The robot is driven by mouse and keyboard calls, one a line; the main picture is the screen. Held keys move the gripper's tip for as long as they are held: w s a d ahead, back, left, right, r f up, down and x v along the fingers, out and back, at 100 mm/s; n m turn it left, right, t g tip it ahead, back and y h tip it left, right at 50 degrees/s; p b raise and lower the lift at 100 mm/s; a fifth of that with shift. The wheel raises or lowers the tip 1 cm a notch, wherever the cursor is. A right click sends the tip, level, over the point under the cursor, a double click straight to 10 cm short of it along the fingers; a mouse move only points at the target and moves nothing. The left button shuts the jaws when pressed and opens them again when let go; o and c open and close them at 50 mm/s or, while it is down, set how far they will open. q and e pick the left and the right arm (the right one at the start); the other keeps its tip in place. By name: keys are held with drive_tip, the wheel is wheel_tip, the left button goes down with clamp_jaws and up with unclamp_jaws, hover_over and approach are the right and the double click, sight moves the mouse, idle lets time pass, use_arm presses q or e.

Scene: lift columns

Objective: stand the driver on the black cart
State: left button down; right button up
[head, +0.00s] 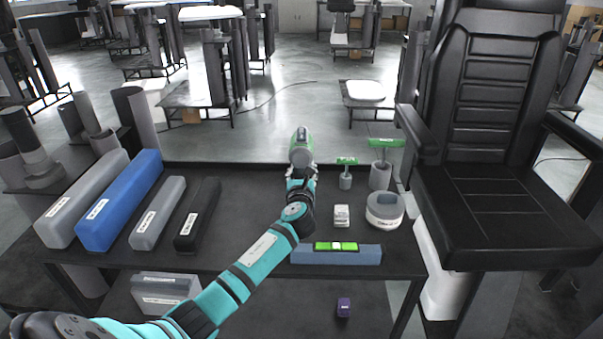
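The driver (301,150), green and grey with a dark end, shows in the middle of the head view near the far edge of the black cart (240,205). My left gripper (302,174) reaches out over the cart and appears shut on the lower part of the driver. The fingers and the driver's lower end are mostly hidden by the wrist. I cannot tell whether the driver touches the cart top. My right gripper is not in view.
Long grey, blue and black boxes (120,200) lie on the cart's left. Green-topped posts (381,170), a round grey container (384,210), a small white box (342,215) and a green level (336,246) on a blue block occupy the right. A black chair (500,200) stands at right.

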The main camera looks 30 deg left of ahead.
use_arm(q)
drive_tip(key=c, duration=1.2)
unclamp_jaws()
drive_tip(key=o, duration=0.4)
drive_tip(key=shift+c, duration=0.2)
drive_tip(key=v, duration=1.2)
drive_tip(key=shift+s, duration=0.1)
